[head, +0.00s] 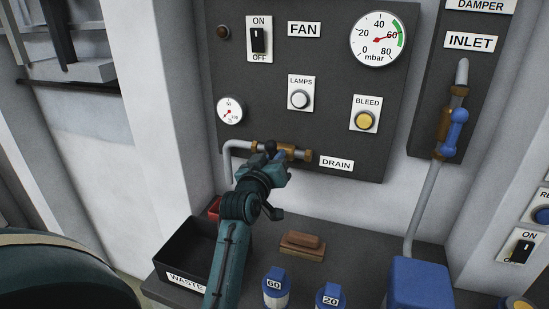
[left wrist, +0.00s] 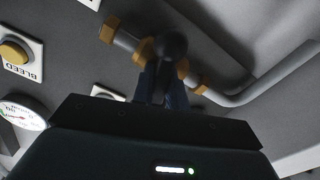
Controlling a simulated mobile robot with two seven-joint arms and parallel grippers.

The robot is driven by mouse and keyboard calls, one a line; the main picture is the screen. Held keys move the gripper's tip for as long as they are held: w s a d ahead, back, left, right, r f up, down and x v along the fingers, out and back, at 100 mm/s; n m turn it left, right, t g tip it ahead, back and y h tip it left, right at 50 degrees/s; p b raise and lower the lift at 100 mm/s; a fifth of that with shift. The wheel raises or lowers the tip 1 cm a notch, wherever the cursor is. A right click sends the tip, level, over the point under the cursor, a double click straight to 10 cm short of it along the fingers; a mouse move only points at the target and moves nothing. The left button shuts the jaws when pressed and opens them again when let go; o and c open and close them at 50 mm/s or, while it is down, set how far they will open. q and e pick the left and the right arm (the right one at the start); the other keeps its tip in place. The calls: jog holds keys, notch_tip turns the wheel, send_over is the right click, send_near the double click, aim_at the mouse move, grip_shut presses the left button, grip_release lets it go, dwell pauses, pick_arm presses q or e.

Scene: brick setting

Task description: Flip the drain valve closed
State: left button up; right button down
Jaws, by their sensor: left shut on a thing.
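The drain valve (head: 289,153) sits on a short brass and grey pipe above the DRAIN label (head: 337,164). In the left wrist view the brass fittings of the drain pipe (left wrist: 125,38) and a dark round knob show just beyond the fingers (left wrist: 165,88). The handle's exact angle is hard to tell. My right gripper is not in view.
The BLEED button (head: 365,119) and LAMPS button (head: 299,98) are above. The inlet valve (head: 452,130) is at right.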

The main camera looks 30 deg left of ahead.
pick_arm(q)
jog(key=shift+d+r+m, duration=0.1)
jog(key=shift+m, duration=2.1)
grip_shut()
jog(key=o, duration=0.7)
grip_release()
jog(key=shift+o, duration=0.2)
jog(key=b+v, duration=0.2)
jog(key=v, duration=1.1)
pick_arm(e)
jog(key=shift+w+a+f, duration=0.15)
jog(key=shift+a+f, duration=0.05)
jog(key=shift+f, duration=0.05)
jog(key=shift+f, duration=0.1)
